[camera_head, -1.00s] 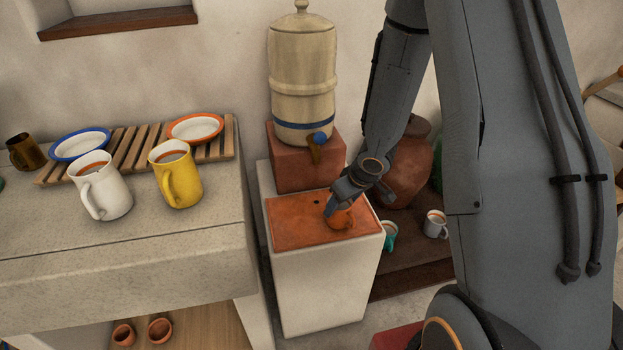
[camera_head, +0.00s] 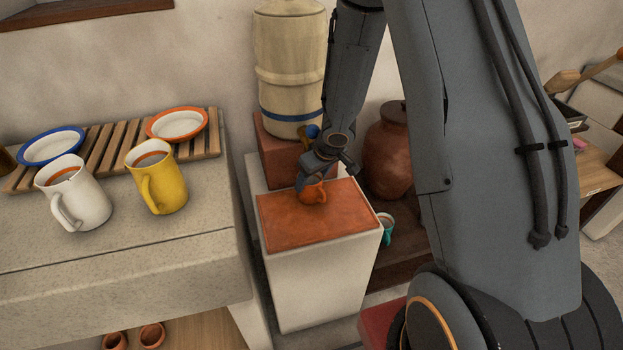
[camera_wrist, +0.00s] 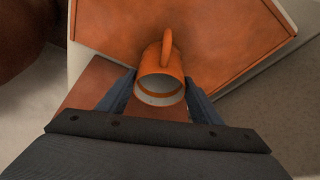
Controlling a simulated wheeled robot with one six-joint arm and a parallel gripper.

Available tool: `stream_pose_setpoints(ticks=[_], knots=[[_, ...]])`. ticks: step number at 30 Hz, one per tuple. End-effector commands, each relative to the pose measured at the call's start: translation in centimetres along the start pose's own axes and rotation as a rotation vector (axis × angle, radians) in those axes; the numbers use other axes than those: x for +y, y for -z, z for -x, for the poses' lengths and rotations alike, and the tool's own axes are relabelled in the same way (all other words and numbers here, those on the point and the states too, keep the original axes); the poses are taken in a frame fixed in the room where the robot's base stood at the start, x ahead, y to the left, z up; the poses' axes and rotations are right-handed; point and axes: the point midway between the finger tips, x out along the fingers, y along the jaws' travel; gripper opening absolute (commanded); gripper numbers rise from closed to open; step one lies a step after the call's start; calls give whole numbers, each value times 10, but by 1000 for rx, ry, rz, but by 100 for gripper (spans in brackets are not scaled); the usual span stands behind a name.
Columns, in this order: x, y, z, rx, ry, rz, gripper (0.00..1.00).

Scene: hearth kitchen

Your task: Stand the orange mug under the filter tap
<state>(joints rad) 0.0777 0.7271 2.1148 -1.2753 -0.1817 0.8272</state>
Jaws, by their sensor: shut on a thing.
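The orange mug (camera_head: 313,192) is over the back part of the terracotta-topped stand (camera_head: 300,222). My gripper (camera_head: 309,178) is shut on it. In the wrist view the mug (camera_wrist: 160,72) sits between my two fingers (camera_wrist: 160,98), its pale open mouth facing the camera and its handle pointing away from my wrist. I cannot tell whether its base touches the stand top. The filter (camera_head: 290,75) is a cream crock with a blue band on a terracotta block (camera_head: 275,155). Its tap (camera_head: 309,132) is just behind my gripper and partly hidden by it.
A stone counter (camera_head: 150,265) at left holds a white mug (camera_head: 75,195), a yellow mug (camera_head: 160,180) and a slatted rack (camera_head: 105,150) with bowls. A brown clay jar (camera_head: 388,160) and a teal-handled mug (camera_head: 386,228) are right of the stand. The stand's front is clear.

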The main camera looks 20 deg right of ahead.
Motion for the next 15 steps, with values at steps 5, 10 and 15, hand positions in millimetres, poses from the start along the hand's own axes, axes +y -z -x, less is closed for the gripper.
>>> stream_pose_setpoints(ticks=[5, 10, 15], knots=[[0, 0, 0, 0, 0, 0, 34], [1, -2, -2, 0, 0, -1, 66], [2, -2, -2, 0, -1, -2, 78]])
